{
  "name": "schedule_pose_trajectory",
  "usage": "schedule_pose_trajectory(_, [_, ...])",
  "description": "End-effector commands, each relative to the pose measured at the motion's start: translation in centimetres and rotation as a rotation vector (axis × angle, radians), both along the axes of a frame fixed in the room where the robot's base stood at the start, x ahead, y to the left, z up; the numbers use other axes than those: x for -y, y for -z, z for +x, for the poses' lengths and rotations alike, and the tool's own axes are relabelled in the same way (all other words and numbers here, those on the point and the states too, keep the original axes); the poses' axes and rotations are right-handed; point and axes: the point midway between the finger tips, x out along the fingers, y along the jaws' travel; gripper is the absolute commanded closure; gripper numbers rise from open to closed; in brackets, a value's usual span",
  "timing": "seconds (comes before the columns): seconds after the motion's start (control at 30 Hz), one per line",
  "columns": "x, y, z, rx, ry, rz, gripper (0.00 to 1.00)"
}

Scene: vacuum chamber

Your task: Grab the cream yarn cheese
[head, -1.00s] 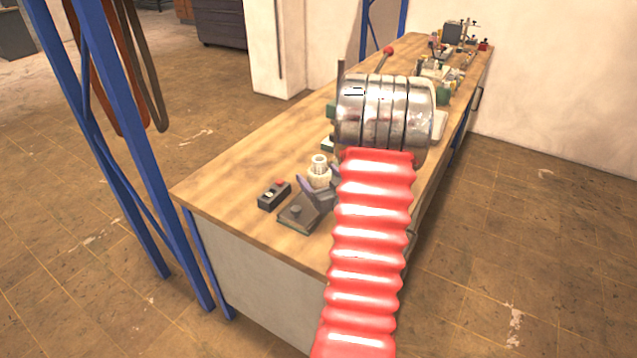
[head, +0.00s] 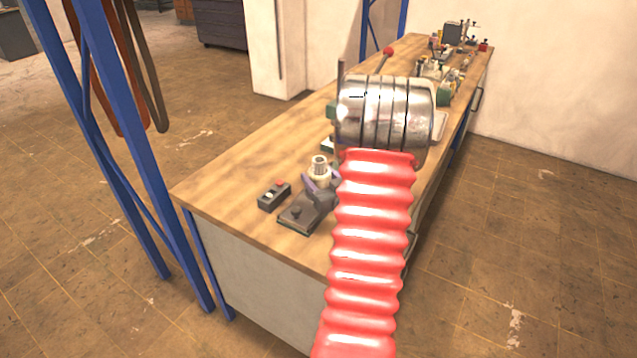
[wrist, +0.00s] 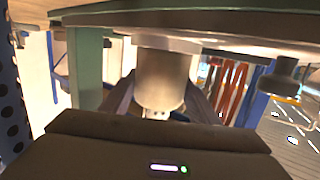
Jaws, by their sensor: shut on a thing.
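The cream yarn cheese (head: 319,177) stands upright at the near part of the wooden bench, with a grey ribbed core showing at its top. My gripper (head: 318,186) is shut on it from the right, with the dark purple fingers around its lower part. In the wrist view the cream yarn cheese (wrist: 163,80) sits between the two dark fingers of my gripper (wrist: 158,108). My red ribbed arm sleeve and metal wrist hide part of the bench to the right.
A black switch box (head: 274,195) with a red button lies left of the cheese. Several tools stand at the far bench end. A blue post (head: 125,130) rises left of the bench.

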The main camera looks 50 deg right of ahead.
Motion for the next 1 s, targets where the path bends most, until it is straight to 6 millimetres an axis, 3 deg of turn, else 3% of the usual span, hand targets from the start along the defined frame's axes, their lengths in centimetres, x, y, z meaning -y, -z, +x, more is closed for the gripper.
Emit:
schedule_pose_trajectory(0.37, [0.0,-1.3,0.0,0.001,0.000,-0.004,0.72])
schedule_pose_trajectory(1.0, [0.0,-9.4,0.0,0.002,0.000,-0.003,0.72])
